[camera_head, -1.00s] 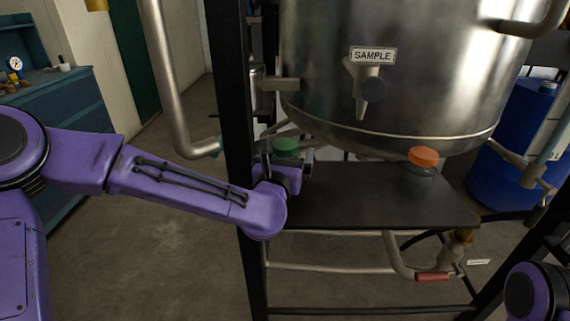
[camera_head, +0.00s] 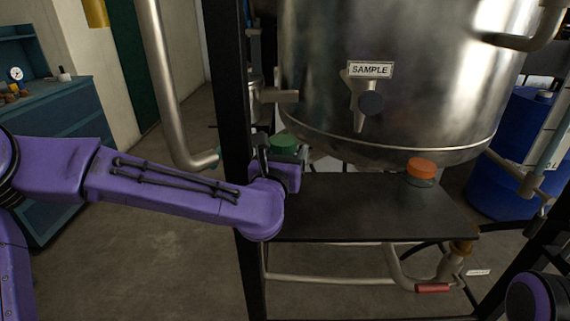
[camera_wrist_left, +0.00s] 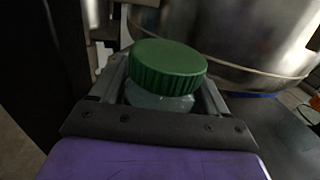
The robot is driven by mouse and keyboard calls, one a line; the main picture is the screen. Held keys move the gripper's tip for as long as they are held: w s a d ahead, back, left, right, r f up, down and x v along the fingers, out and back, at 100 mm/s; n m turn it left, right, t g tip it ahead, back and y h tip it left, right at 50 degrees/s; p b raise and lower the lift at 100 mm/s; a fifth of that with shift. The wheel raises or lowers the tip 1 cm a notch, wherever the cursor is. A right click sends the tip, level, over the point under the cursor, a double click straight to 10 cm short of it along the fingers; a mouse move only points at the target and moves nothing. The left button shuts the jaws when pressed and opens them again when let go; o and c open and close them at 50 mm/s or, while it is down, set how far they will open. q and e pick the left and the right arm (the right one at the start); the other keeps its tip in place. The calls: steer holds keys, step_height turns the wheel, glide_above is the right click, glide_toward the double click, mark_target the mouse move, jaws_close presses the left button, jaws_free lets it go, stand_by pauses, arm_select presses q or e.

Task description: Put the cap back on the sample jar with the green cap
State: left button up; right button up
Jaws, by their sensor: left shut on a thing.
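The sample jar (camera_wrist_left: 160,101) is clear glass with a ribbed green cap (camera_wrist_left: 168,68) sitting on top, slightly tilted in the left wrist view. My left gripper (camera_head: 284,160) is shut on the jar, with a finger on each side of the glass below the cap. In the head view the green cap (camera_head: 284,143) shows just above my gripper, at the left end of the dark shelf (camera_head: 350,205). The jar's bottom is hidden, so I cannot tell whether it touches the shelf. My right gripper is out of view.
A jar with an orange cap (camera_head: 421,168) stands on the shelf's right. The steel tank (camera_head: 440,80), with a SAMPLE label (camera_head: 370,69) and spout (camera_head: 360,100), hangs close above. A black post (camera_head: 232,130) stands just left of my gripper. The shelf's middle is clear.

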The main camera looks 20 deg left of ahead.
mark_target(282, 146)
arm_select(q)
steer(key=s+r, duration=0.2)
steer(key=r, duration=0.1)
steer(key=s+r, duration=0.2)
steer(key=shift+d, duration=0.35)
steer(key=s+d+r, duration=0.1)
steer(key=s+r, duration=0.3)
steer(key=s, duration=0.5)
steer(key=shift+d, duration=0.35)
